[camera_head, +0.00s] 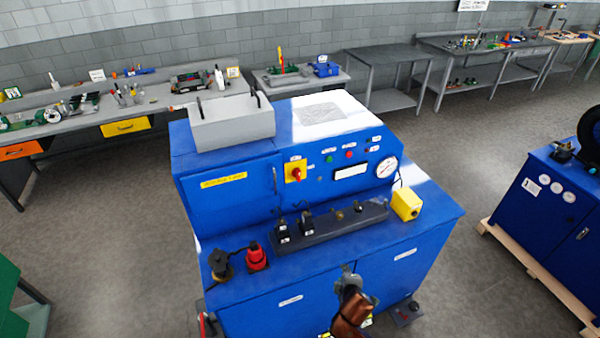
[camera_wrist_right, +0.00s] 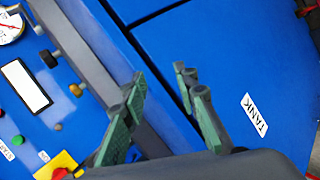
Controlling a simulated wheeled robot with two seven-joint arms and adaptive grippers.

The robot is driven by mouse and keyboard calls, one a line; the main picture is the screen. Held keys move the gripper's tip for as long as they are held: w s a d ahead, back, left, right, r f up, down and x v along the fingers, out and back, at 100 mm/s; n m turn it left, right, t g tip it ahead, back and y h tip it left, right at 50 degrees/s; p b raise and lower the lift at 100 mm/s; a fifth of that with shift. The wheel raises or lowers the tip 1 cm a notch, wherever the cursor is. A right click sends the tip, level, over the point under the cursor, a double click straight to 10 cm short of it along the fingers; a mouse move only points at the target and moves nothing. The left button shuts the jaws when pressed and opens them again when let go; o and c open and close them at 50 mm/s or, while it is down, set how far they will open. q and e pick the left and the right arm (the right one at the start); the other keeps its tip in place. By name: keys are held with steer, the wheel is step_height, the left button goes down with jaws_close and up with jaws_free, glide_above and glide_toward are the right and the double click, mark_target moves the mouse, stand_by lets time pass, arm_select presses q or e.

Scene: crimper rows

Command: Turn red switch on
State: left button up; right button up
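The red switch (camera_head: 296,173) is a red rotary knob on a yellow plate on the upper front panel of the blue machine. In the right wrist view the switch (camera_wrist_right: 62,172) is at the lower left edge, partly cut off. My right gripper (camera_head: 348,274) is in front of the machine's lower cabinet, below and to the right of the switch and well apart from it. In the right wrist view its green-padded fingers (camera_wrist_right: 160,97) are spread with nothing between them. My left gripper is not recognisable in either view.
A dark rail with black fittings (camera_head: 335,226) lies on the ledge below the panel. A red-and-black item (camera_head: 256,257) and a yellow box (camera_head: 406,204) stand on the ledge. A round gauge (camera_head: 387,168) is on the panel's right. The panel front is clear around the switch.

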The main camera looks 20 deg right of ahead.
steer(key=w+r+n+t, duration=0.6)
steer(key=w+r+n, duration=0.5)
steer(key=w+r, duration=0.3)
steer(key=n+t+y+p, duration=0.1)
steer(key=n+t+y, duration=0.2)
steer(key=n, duration=1)
glide_toward(299, 174)
steer(key=w, duration=0.7)
steer(key=w+p, duration=0.1)
steer(key=w, duration=0.1)
steer(key=shift+w+d+f, duration=0.1)
steer(key=shift+w+d, duration=0.05)
steer(key=shift+d, duration=0.2)
steer(key=shift+c, duration=0.7)
jaws_close()
